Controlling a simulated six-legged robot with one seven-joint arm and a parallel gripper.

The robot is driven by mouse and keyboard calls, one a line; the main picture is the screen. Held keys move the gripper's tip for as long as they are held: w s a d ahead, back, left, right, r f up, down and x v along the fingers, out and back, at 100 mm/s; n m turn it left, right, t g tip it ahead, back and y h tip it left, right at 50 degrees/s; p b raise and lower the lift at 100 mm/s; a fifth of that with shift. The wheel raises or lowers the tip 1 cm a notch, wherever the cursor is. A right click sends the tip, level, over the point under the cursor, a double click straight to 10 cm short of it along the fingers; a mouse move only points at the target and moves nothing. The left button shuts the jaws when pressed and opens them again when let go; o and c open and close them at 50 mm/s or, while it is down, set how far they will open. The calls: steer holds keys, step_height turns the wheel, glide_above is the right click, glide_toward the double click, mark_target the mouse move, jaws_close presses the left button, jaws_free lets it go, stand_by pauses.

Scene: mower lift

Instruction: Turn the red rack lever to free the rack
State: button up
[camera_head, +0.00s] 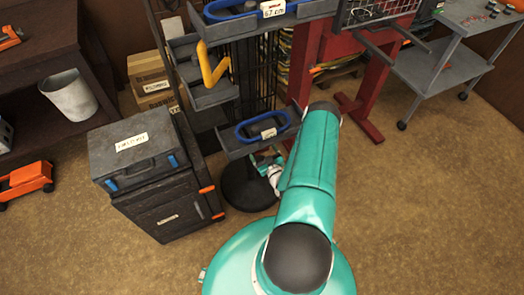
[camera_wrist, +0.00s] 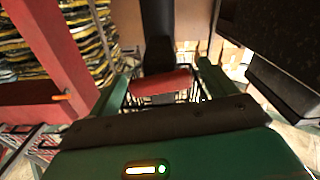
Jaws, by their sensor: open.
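The red rack lever (camera_wrist: 162,82) shows in the wrist view as a short red bar lying nearly level, slightly tilted. My gripper (camera_wrist: 163,74) is open, with one green finger to each side of the red bar. Whether either finger touches it I cannot tell. In the head view my gripper (camera_head: 268,165) is low beside the rack, partly hidden by my arm, and I cannot make out the lever there. The dark rack (camera_head: 258,75) stands on a round black base (camera_head: 250,190) and carries grey trays with blue loops.
A lower tray (camera_head: 238,150) sits just above my gripper. A grey case (camera_head: 135,150) on a dark cabinet (camera_head: 165,212) stands to the left. A red stand (camera_head: 375,75) is behind on the right. A wheeled grey cart (camera_head: 435,68) is farther right. Floor at the right is clear.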

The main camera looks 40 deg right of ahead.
steer(key=shift+c, duration=0.2)
steer(key=c, duration=0.9)
steer(key=shift+m, duration=0.9)
steer(key=shift+c, duration=0.2)
steer(key=o, duration=1)
steer(key=v, duration=1.4)
